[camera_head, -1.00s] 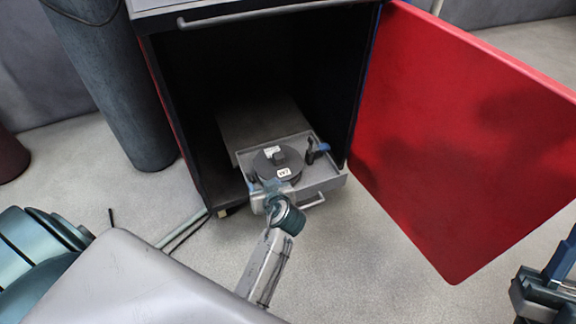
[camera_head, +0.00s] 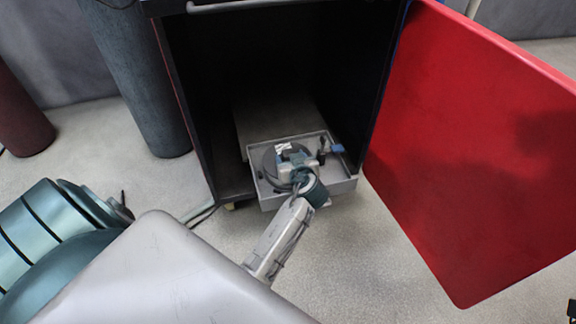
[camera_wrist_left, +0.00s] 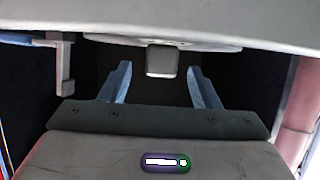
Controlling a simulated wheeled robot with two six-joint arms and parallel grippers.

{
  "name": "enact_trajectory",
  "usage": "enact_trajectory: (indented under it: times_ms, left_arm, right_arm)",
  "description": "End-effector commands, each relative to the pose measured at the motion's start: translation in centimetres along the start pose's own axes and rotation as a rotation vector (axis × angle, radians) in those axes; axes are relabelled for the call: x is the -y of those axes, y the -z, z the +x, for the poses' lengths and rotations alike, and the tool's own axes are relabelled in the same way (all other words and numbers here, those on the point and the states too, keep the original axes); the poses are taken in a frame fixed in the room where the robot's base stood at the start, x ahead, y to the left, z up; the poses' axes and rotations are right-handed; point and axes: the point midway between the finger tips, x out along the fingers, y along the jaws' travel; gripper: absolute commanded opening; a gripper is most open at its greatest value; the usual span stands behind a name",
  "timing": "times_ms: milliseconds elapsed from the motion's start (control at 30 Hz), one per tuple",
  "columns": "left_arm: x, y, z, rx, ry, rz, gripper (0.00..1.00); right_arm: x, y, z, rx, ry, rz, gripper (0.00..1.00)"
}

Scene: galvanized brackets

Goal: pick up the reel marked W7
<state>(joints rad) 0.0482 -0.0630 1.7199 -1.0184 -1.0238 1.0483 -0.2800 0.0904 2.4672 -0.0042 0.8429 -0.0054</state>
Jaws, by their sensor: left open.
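The dark round reel (camera_head: 269,164) lies flat in a grey drawer (camera_head: 346,187) at the bottom of the open cabinet. A white label (camera_head: 283,147) shows on its far side; the marking on its near side is hidden by my gripper. My left gripper (camera_head: 290,160) reaches in over the reel from the front. In the left wrist view its two blue fingers (camera_wrist_left: 160,85) are apart, with a small grey block (camera_wrist_left: 162,60), seemingly the reel's knob, between them in the picture. I cannot tell whether they touch it. My right gripper is not clearly in view.
A dark tool with a blue end (camera_head: 337,148) lies in the drawer right of the reel. The red cabinet door (camera_head: 470,150) stands open at the right. A dark cylinder (camera_head: 140,80) stands left of the cabinet.

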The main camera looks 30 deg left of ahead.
Motion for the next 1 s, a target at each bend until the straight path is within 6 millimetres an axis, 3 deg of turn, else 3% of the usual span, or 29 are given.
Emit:
enact_trajectory:
  times_ms: [200, 467, 767, 1000]
  left_arm:
    - [0.1, -0.2, 3.0, -0.001, 0.000, 0.003, 0.56]
    - [0.1, -0.1, 3.3, 0.000, 0.000, 0.001, 0.56]
    - [0.1, -0.1, 3.3, 0.000, 0.000, 0.001, 0.01]
    - [0.1, 0.0, 3.2, -0.002, -0.001, 0.000, 0.00]
  right_arm:
    - [0.0, 0.0, -0.3, -0.014, -0.005, -0.002, 0.36]
    - [0.0, 0.1, -0.2, -0.015, -0.007, -0.001, 0.36]
    - [0.0, 0.1, -0.2, -0.018, -0.008, -0.002, 0.36]
    - [0.0, 0.1, -0.1, -0.018, -0.008, -0.002, 0.36]
